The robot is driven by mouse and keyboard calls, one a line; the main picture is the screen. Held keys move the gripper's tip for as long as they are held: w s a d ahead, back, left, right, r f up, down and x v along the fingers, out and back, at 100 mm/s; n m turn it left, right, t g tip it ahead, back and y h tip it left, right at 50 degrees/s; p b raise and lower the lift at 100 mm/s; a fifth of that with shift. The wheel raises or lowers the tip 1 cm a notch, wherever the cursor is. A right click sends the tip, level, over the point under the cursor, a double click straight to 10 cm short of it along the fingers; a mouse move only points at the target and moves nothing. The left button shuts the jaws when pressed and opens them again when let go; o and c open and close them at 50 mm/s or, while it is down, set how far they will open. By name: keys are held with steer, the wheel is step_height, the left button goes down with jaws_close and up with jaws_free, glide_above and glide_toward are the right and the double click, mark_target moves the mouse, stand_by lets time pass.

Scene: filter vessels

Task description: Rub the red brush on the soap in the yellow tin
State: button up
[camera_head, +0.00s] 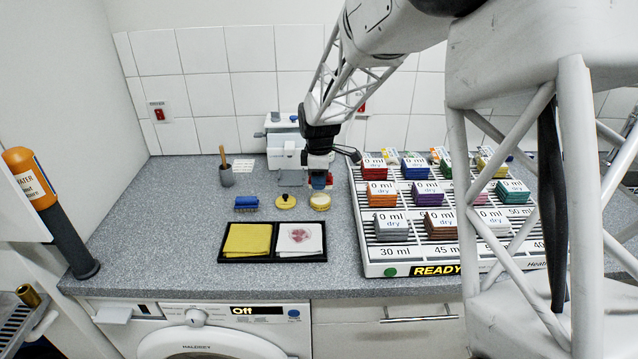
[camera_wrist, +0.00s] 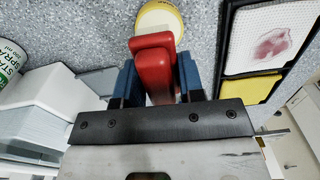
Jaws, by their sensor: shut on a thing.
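My gripper (camera_head: 319,178) points down at the back of the counter. In the wrist view its blue fingers (camera_wrist: 158,72) are shut on the red brush (camera_wrist: 152,68), one finger on each side. The yellow tin (camera_head: 320,201) stands open on the counter just in front of and below my gripper, with pale soap inside. In the wrist view the tin (camera_wrist: 160,17) is partly hidden behind the brush's end. The brush's underside is hidden, and I cannot tell whether it touches anything. A yellow lid (camera_head: 285,202) lies left of the tin.
A blue brush (camera_head: 246,202) lies left of the lid. A black tray (camera_head: 272,259) with a yellow cloth and a stained white cloth lies in front. A slatted rack (camera_head: 362,235) with coloured stacks stands close on the right. A white appliance (camera_head: 283,140) stands behind.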

steer(key=shift+r, duration=1.15)
steer(key=shift+w+d, duration=0.1)
steer(key=shift+w, duration=0.05)
steer(key=shift+w+d+r+m, duration=0.2)
steer(key=shift+w+d+m, duration=0.15)
steer(key=shift+m, duration=0.15)
steer(key=w+d+r+m, duration=0.3)
steer(key=w+d+m, duration=0.3)
steer(key=d+m, duration=0.1)
steer(key=w+d+r+m, duration=0.3)
steer(key=w+d+m, duration=0.2)
steer(key=d+m, duration=0.3)
steer(key=shift+w+d+m, duration=0.15)
steer(key=shift+w+m, duration=0.25)
steer(key=shift+m, duration=0.2)
